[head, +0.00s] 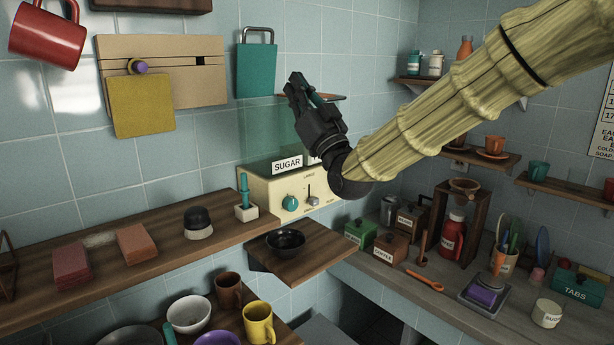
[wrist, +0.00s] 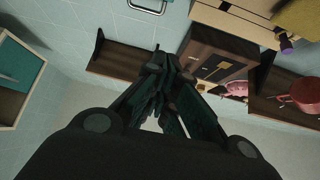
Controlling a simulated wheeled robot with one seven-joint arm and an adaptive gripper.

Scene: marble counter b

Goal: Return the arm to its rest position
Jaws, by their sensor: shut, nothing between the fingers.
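My arm, in a pale yellow ribbed sleeve, reaches in from the upper right in the head view. My black gripper (head: 297,88) is at its end, pointing up and to the left, in front of the tiled wall. The gripper is shut and empty. In the wrist view the dark fingers (wrist: 161,62) come together at the middle, with nothing held between them. The arm hides part of the back wall and part of the sugar-labelled box (head: 287,166).
A teal board (head: 256,70) hangs close behind the gripper. A yellow board (head: 143,106) and a red mug (head: 47,36) hang to the left. A black bowl (head: 285,241) stands on a small wooden shelf below. The right counter (head: 400,283) is crowded with containers.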

